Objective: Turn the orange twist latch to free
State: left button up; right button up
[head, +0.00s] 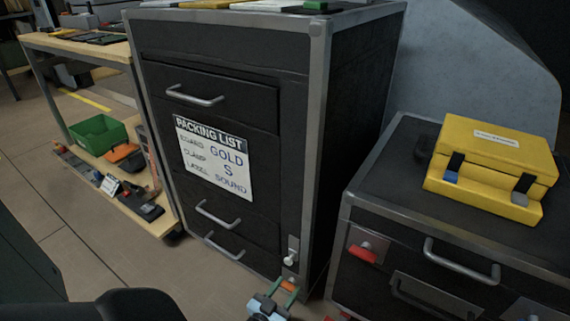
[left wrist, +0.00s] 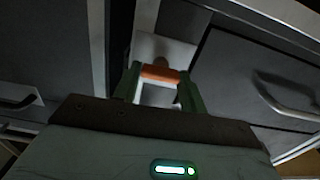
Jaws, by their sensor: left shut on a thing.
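The orange twist latch (head: 289,286) is low on the front right edge of the black drawer cabinet, below a white latch (head: 289,258). In the left wrist view the orange latch (left wrist: 160,73) lies crosswise between the two green fingers, in front of a pale plate. My left gripper (head: 282,292) is at the latch, shut on it. It also shows in the left wrist view (left wrist: 158,85). My right gripper is not in view.
The black cabinet (head: 318,150) carries a packing list (head: 214,157) and several drawer handles. A lower case at right has a red latch (head: 362,254), a handle (head: 462,264) and a yellow box (head: 492,168) on top. A wooden shelf unit (head: 80,48) stands at left. Floor (head: 75,215) between is clear.

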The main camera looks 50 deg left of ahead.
pick_arm(q)
jog(key=shift+n+b, duration=0.3)
jog(key=shift+n, duration=0.5)
jog(key=n+b, duration=0.5)
jog(key=n, duration=1)
jog(key=shift+a+f+n, duration=0.1)
jog(key=shift+f+n, duration=0.05)
jog(key=shift+n, duration=0.25)
jog(key=o, duration=1)
